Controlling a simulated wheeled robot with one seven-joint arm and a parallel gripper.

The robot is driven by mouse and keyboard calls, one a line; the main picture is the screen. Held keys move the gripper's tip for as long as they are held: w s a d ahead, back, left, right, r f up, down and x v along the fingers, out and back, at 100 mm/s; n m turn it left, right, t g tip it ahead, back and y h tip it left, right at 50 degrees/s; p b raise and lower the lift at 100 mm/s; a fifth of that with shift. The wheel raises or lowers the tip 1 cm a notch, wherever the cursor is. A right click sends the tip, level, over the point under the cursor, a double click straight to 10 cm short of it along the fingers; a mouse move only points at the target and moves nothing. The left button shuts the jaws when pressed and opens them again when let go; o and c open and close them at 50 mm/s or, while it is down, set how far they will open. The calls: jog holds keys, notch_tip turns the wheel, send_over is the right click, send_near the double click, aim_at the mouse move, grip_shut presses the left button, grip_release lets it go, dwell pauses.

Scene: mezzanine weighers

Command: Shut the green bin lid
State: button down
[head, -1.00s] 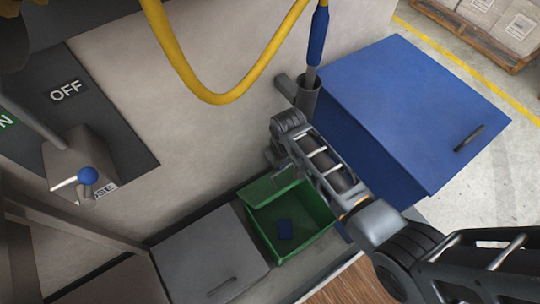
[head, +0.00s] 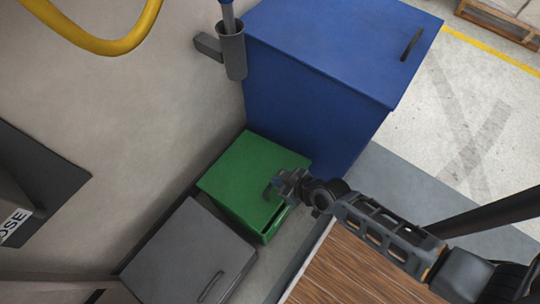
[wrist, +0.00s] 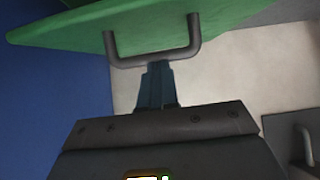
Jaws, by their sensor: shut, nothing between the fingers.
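The green bin (head: 232,207) stands between a blue bin and a grey bin. Its green lid (head: 250,170) lies over the opening, with a narrow gap showing at the front right edge, so it looks slightly raised there. The inside of the bin is hidden. My gripper (head: 277,186) is at the lid's front edge by its handle. In the wrist view the shut, empty fingers (wrist: 157,70) point at the dark handle (wrist: 152,58) on the green lid (wrist: 150,28); I cannot tell whether they touch it.
The blue bin (head: 330,60), lid shut, stands behind and right. The grey bin (head: 185,255), lid shut, stands at the front left. A grey holder (head: 232,52) is on the wall by the blue bin. A yellow hose (head: 100,42) hangs upper left. Wooden flooring (head: 345,270) lies at lower right.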

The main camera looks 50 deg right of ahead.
jog(key=shift+s+f+b, duration=0.55)
jog(key=shift+f+b, duration=0.5)
jog(key=shift+f, duration=0.3)
jog(key=shift+s+f+b, duration=0.55)
jog(key=shift+f+b, duration=0.55)
jog(key=shift+f, duration=0.25)
jog(key=shift+s+f+b, duration=0.55)
jog(key=shift+f+b, duration=0.5)
jog(key=shift+f, duration=0.3)
